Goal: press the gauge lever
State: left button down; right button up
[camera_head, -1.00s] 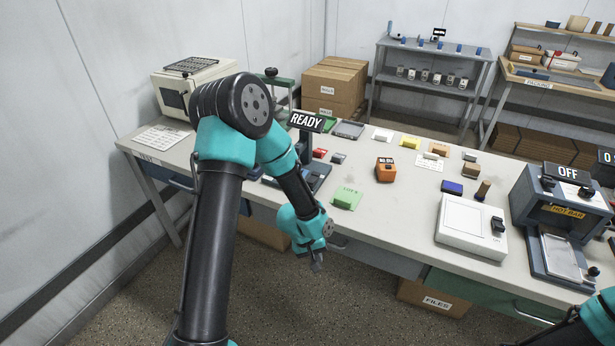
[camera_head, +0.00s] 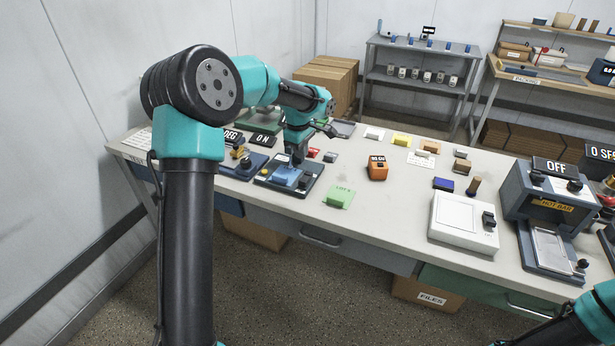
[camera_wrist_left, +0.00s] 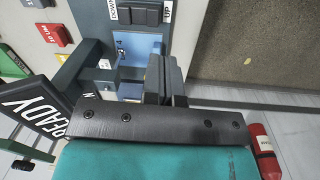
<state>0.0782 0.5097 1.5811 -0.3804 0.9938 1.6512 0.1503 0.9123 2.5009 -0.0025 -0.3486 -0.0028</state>
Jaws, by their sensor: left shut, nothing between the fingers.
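The gauge (camera_head: 262,179) is a dark base with a blue plate (camera_head: 286,176) and a small black lever (camera_head: 304,182) at the blue plate's right side. In the left wrist view a dark lever block (camera_wrist_left: 140,15) sits between DOWN and UP labels, and the READY sign (camera_wrist_left: 35,112) shows at the left. My left gripper (camera_head: 297,160) is shut and empty, pointing down over the gauge. In the left wrist view its fingers (camera_wrist_left: 165,72) overlap the blue plate's edge, near the lever; contact cannot be told. My right gripper is out of view.
A blue device (camera_head: 240,165) stands left of the gauge. A green pad (camera_head: 340,196) and an orange block (camera_head: 377,168) lie to the right. A white box (camera_head: 463,222) and the hot bar unit (camera_head: 545,205) stand farther right. The table's front edge is close to the gauge.

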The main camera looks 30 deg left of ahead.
aim_at(303, 181)
pick_arm(q)
jog(key=r, duration=0.1)
jog(key=w+r+n+g, duration=0.1)
jog(key=r, duration=0.1)
jog(key=shift+w+a+n, duration=0.1)
jog(key=shift+w+n, duration=0.1)
jog(key=shift+n, duration=0.1)
jog(key=shift+f, duration=0.1)
notch_tip(303, 181, down, 14)
jog(key=shift+r, duration=0.1)
dwell(0.5)
